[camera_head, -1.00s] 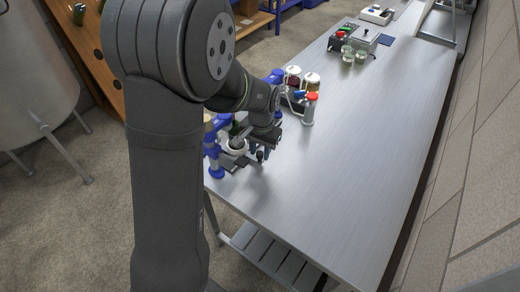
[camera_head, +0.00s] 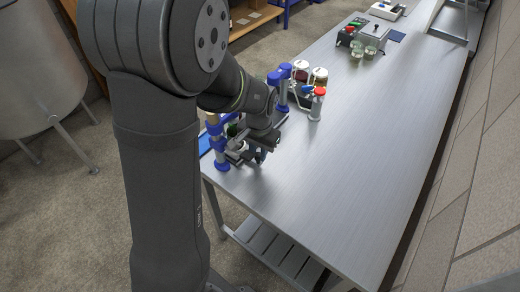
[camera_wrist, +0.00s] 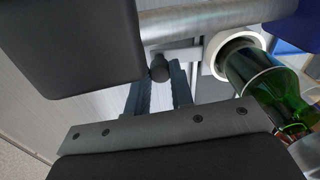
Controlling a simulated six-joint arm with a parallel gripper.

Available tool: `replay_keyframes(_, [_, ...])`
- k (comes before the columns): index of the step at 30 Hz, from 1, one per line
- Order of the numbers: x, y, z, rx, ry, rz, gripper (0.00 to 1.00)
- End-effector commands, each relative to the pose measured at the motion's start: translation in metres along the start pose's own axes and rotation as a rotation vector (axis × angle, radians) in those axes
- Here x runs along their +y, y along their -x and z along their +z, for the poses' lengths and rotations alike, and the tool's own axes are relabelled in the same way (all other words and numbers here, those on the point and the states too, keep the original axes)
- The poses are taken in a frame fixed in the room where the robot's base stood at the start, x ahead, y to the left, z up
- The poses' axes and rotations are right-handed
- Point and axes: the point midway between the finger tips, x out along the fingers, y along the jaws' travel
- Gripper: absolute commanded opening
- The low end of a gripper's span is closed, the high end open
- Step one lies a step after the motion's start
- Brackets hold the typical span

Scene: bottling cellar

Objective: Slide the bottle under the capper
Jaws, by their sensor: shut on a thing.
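A green bottle (camera_wrist: 265,82) shows at the right of the wrist view, its far end in a white ring (camera_wrist: 222,52). A pale metal plate (camera_wrist: 185,53) runs from the ring to a small black knob (camera_wrist: 160,68). My gripper (camera_wrist: 160,85) has its two dark ridged fingers at the knob and is shut on it. In the head view my gripper (camera_head: 257,151) is low over the near left corner of the bench. The blue and grey frame (camera_head: 219,140), which looks like the capper, stands just left of it. My arm hides much of it and the bottle.
The grey bench (camera_head: 340,145) is bare to the right. Jars (camera_head: 318,78) and a red-topped grey post (camera_head: 316,104) stand behind my gripper. Glasses (camera_head: 370,47) and a grey box (camera_head: 373,37) are farther back. The bench's left edge is close.

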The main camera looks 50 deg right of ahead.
Motion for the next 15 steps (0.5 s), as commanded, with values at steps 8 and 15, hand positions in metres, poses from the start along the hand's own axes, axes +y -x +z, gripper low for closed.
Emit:
replay_keyframes(8, [-0.0008, -0.0005, 0.0036, -0.010, 0.000, 0.000, 0.43])
replay_keyframes(15, [-0.0005, 0.0002, 0.0026, -0.008, 0.000, 0.000, 0.43])
